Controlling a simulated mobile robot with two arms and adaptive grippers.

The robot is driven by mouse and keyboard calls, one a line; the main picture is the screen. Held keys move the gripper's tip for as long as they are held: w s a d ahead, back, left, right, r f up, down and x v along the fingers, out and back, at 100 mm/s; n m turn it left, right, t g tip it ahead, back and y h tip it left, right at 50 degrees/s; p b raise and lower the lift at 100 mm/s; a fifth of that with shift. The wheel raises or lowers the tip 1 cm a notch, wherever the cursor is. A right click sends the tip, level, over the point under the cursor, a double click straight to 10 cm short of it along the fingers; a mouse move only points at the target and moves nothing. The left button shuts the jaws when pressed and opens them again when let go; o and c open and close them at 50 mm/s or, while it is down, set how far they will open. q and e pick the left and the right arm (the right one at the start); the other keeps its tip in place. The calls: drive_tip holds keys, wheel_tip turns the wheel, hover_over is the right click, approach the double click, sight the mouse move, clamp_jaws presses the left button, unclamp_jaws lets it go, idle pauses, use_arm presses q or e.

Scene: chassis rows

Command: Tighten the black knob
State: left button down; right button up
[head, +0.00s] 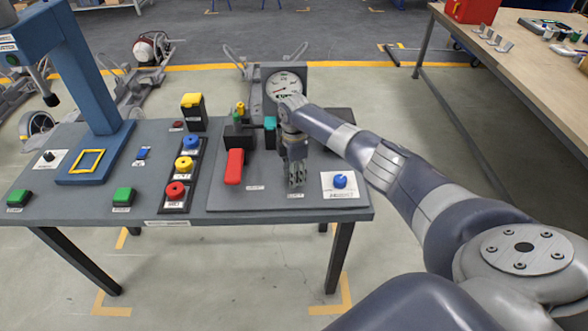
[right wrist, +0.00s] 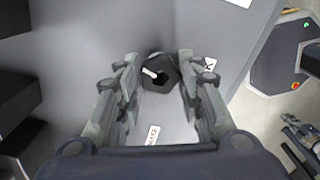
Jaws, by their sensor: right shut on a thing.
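The black knob (right wrist: 166,79) shows in the right wrist view as a dark, many-sided knob with a white pointer mark. It sits between the fingers of my right gripper (right wrist: 158,68), which is shut on it. In the head view my right gripper (head: 296,181) points down at the grey panel (head: 225,200) on the right part of the workbench, and it hides the knob there. My left gripper is not in view.
A gauge (head: 284,85) rises behind. Coloured buttons (head: 175,191) and a blue press (head: 85,80) are further left. The bench front edge is clear.

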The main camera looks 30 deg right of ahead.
drive_tip(key=m+p, duration=0.2)
drive_tip(key=m, duration=0.2)
drive_tip(key=shift+r+m, duration=0.15)
drive_tip(key=shift+m, duration=0.15)
drive_tip(key=m+p, duration=0.2)
drive_tip(key=m, duration=0.2)
drive_tip(key=shift+w+m, duration=0.1)
drive_tip(key=shift+m, duration=0.2)
drive_tip(key=m+p, duration=0.1)
drive_tip(key=m, duration=0.4)
drive_tip(key=shift+d+p, duration=0.15)
drive_tip(key=shift+p, duration=0.15)
drive_tip(key=shift+w+m+p, duration=0.15)
drive_tip(key=shift+m+p, duration=0.3)
drive_tip(key=shift+m, duration=1.65)
drive_tip(key=shift+d, duration=0.1)
drive_tip(key=o, duration=0.9)
drive_tip(key=shift+o, duration=0.8)
